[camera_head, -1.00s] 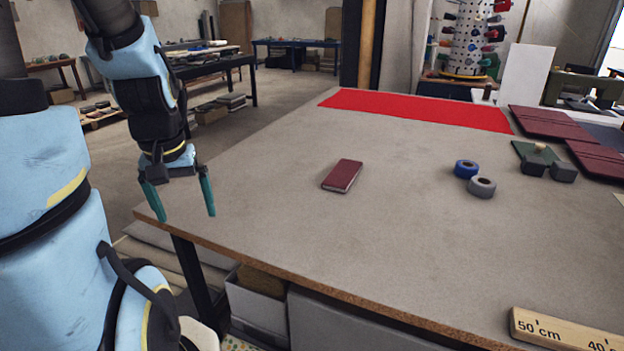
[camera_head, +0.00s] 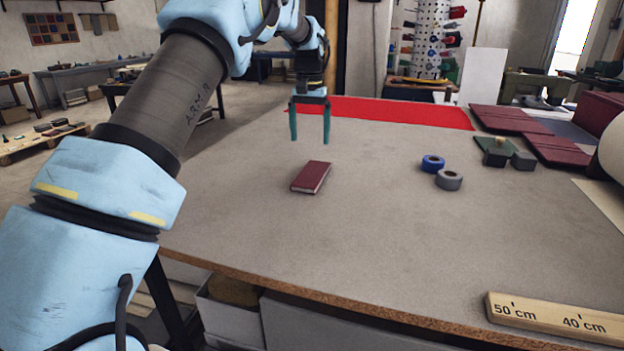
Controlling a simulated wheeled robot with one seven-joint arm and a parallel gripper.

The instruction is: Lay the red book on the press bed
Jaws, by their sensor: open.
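The red book (camera_head: 311,177) lies flat on the grey tabletop (camera_head: 260,235), dark red with pale page edges. My gripper (camera_head: 310,139) hangs with its two teal fingers pointing down and apart, nothing between them. In the picture it is just above the book, with a gap between fingertips and book; how far behind or over it they are I cannot tell. No part is plainly recognisable as the press bed; a green machine-like form (camera_head: 537,86) stands at the back right, partly hidden.
A bright red strip (camera_head: 400,112) lies along the table's far edge. Blue (camera_head: 432,162) and grey (camera_head: 449,180) tape rolls sit right of the book. Dark red covers (camera_head: 509,119) and dark blocks (camera_head: 523,160) lie farther right. A wooden ruler (camera_head: 548,318) lies at the front right.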

